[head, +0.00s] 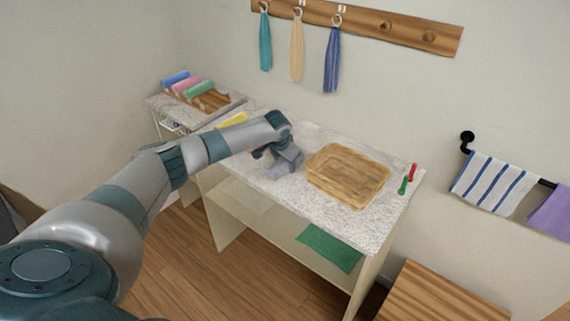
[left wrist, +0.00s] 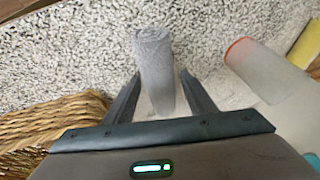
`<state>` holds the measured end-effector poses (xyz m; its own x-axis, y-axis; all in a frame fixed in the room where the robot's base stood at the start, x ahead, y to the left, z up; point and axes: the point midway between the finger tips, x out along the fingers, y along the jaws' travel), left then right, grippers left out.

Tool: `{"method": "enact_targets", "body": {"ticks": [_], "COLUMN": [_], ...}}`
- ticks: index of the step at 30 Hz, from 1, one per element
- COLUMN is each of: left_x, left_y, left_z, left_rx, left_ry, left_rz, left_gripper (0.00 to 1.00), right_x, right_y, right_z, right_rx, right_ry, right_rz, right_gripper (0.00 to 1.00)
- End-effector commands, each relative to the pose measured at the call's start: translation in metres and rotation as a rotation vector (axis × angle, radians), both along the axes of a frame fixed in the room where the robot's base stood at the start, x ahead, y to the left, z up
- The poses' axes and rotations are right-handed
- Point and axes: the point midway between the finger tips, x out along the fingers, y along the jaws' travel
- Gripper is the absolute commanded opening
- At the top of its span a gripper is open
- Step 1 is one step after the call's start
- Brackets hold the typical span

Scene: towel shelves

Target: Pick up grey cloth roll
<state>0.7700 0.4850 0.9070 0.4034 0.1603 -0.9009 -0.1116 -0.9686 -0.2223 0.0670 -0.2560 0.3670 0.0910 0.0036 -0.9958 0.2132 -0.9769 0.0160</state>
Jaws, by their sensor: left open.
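The grey cloth roll (left wrist: 154,62) lies on the speckled counter in the left wrist view. Its near end is between the two fingers of my left gripper (left wrist: 160,84), with the far end reaching past the fingertips. The fingers are open, one on each side of the roll, and I cannot tell whether they touch it. In the head view my left gripper (head: 284,163) is low over the counter, left of the wicker basket, and I cannot clearly make out the roll there. My right gripper is not in view.
The wicker basket (head: 347,175) stands close to my left gripper. A pale cylinder with a red rim (left wrist: 268,70) lies to the right in the left wrist view. Small red (head: 413,171) and green (head: 403,186) items stand at the counter's right end. Coloured rolls sit on a wooden rack (head: 212,101).

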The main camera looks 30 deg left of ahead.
Motion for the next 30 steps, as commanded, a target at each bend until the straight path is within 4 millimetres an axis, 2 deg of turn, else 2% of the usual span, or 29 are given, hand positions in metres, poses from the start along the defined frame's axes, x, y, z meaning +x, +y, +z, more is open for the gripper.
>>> {"method": "enact_targets", "body": {"ticks": [1, 5, 6, 14, 20, 30], "left_x": [0.0, 0.0, 0.0, 0.0, 0.001, 0.001], "left_y": [0.0, 0.0, 0.0, 0.0, 0.0, 0.0], "left_z": [0.0, 0.0, 0.0, 0.001, 0.011, 0.062], "left_rx": [0.0, 0.0, 0.0, 0.0, 0.0, 0.0], "left_ry": [0.0, 0.0, 0.0, -0.001, -0.002, -0.004], "left_rz": [0.0, 0.0, 0.0, 0.0, 0.0, -0.001], "left_gripper": [0.5, 0.19, 0.18, 0.18, 0.18, 0.18], "right_x": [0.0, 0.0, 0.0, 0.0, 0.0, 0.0], "right_y": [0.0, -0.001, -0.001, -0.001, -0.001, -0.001], "right_z": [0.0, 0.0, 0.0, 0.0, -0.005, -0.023], "right_rx": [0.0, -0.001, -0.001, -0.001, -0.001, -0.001], "right_ry": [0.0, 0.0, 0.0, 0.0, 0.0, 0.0], "right_rz": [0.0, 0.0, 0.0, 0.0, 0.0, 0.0], "right_gripper": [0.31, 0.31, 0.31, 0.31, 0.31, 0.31]}}
